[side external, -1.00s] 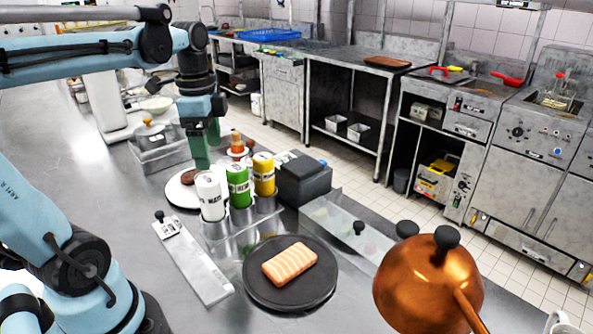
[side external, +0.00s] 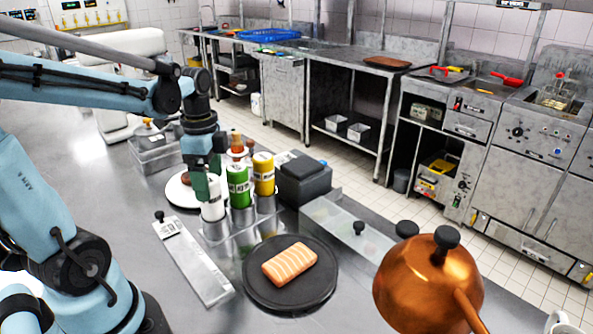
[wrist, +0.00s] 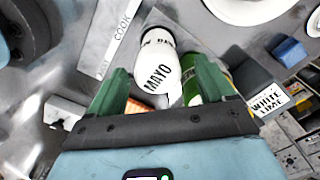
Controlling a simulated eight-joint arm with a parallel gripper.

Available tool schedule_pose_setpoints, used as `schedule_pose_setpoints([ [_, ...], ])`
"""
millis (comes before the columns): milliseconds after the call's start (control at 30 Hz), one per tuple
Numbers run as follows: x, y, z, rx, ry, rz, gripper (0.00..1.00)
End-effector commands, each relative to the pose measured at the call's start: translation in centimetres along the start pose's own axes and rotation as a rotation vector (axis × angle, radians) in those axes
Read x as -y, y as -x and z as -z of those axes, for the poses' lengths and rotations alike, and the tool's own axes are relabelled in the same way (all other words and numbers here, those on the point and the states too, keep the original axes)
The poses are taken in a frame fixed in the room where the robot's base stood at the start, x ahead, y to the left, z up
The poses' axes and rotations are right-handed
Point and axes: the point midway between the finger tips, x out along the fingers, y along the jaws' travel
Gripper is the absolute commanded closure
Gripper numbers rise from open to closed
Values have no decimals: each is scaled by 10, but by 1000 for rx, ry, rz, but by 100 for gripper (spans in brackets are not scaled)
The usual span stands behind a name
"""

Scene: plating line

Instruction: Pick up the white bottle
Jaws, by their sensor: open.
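The white bottle (side external: 213,209), marked MAYO, stands upright in a metal holder (side external: 233,233) beside a green bottle (side external: 239,186) and a yellow bottle (side external: 263,174). My gripper (side external: 206,182) is at the white bottle's upper part and hides its top in the side view. In the wrist view the white bottle (wrist: 158,66) lies between my two open green fingers (wrist: 160,88). The green bottle (wrist: 192,92) shows just behind the right finger. I cannot tell whether a finger touches the white bottle.
A black plate (side external: 255,293) with a salmon piece (side external: 289,264) is in front of the holder. A dark box (side external: 303,180) stands right of the bottles. A copper pot (side external: 428,285) is at the front right. A white plate (side external: 179,190) lies behind, and a metal strip (side external: 193,262) lies left.

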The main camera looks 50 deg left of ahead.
Motion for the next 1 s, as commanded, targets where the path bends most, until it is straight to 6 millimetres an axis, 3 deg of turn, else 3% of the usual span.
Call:
schedule_pose_setpoints([
  [300, -2, -35, -3, 0, 0, 0, 18],
  [667, -2, -41, -3, 0, 0, 0, 18],
  [967, -2, -41, -3, 0, 0, 0, 61],
  [1000, -2, -41, -3, 0, 0, 0, 62],
])
